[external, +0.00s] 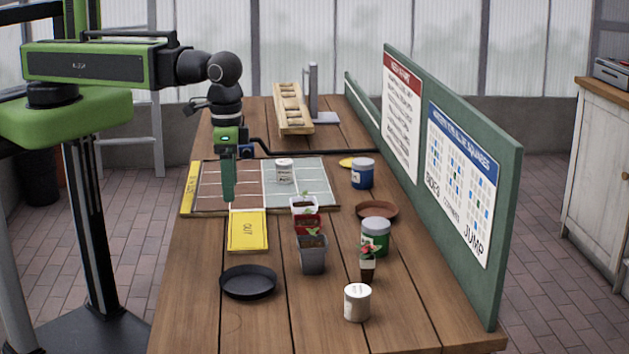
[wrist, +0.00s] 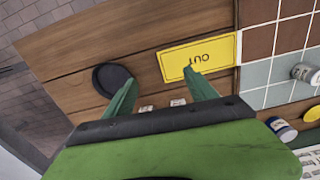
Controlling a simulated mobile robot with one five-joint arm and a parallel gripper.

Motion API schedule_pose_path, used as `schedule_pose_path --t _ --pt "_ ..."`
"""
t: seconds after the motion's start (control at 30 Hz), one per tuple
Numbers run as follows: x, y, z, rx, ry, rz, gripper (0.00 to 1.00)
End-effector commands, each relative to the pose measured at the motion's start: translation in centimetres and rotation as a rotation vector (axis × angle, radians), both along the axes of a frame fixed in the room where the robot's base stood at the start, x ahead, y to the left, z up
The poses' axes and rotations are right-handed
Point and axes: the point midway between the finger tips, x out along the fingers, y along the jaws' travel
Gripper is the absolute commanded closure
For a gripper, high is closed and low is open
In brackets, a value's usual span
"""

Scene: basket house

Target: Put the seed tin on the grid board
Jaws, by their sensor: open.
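The grid board (external: 240,192), with brown and pale grey squares, lies on the table and shows in part in the wrist view (wrist: 262,42). A small white labelled tin (external: 284,171) stands upright on its grey half; the wrist view also shows it (wrist: 305,73). Other tins stand off the board: blue (external: 362,174), green (external: 375,237) and plain white (external: 357,302). I cannot tell from the labels which is the seed tin. My gripper (external: 228,198) is open and empty, pointing down above the board's brown half, near the yellow OUT card (external: 247,231). Its two green fingers (wrist: 160,88) are apart.
Small plant pots (external: 312,253) stand in a row at the board's front right. A black dish (external: 248,282), a brown saucer (external: 376,210) and a potted flower (external: 368,264) are nearby. A green panel (external: 500,190) borders the right edge.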

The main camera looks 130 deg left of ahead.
Motion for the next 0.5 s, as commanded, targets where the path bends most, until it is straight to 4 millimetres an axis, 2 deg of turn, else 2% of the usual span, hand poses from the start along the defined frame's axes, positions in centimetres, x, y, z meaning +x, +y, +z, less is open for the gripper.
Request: schedule_pose_path --t 0.03,0.1,0.2,0.3,0.5 --pt "-0.1 -4.3 0.0 0.001 0.002 -0.203 0.34" --pt "-0.2 -8.5 0.0 0.0 0.004 -0.44 0.34" --pt "-0.5 -12.1 0.0 -0.001 0.004 -0.654 0.34" --pt "-0.6 -13.4 0.0 -0.001 0.005 -0.74 0.34" --pt "-0.6 -13.4 0.0 -0.001 0.005 -0.748 0.34"
